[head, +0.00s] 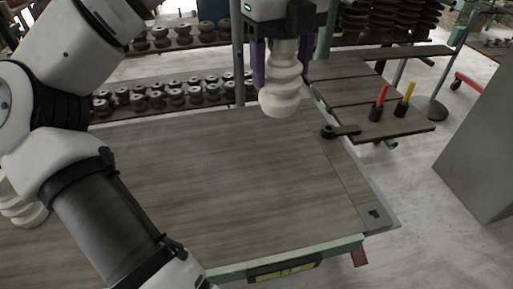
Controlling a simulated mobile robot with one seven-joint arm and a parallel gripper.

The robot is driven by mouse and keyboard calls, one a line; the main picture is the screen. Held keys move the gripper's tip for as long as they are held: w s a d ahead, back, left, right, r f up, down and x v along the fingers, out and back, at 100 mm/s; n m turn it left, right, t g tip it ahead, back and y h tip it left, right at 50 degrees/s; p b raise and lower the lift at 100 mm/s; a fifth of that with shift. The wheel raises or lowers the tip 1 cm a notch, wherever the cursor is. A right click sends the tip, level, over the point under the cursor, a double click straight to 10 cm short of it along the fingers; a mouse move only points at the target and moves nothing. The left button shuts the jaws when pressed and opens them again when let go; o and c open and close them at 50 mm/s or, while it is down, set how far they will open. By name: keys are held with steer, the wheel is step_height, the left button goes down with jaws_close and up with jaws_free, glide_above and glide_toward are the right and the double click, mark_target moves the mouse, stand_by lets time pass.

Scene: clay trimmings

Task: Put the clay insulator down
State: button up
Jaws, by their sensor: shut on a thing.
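The clay insulator (281,92) is a cream-white ribbed piece, held upright in the head view, upper centre. My gripper (282,45) points down and is shut on its upper part. The insulator's lower end appears to hang above the far part of the wooden tabletop (230,190); the exact height cannot be told. A second cream-white ribbed piece (22,212) stands at the left edge, partly hidden by my arm.
The tabletop's middle and right are clear. A dark tool (341,131) lies near its right edge. Behind are racks with rows of small insulators (180,95). A plank shelf at right holds a red-handled (378,105) and a yellow-handled item (404,103). A grey box (485,140) stands far right.

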mark_target(279, 100)
step_height(279, 100, down, 19)
steer(key=shift+w+r+b, duration=0.1)
steer(key=shift+r+b, duration=0.1)
steer(key=shift+b, duration=0.25)
steer(key=o, duration=1.4)
steer(key=shift+f, duration=0.15)
step_height(279, 100, up, 12)
steer(key=shift+r, duration=0.2)
steer(key=shift+f, duration=0.1)
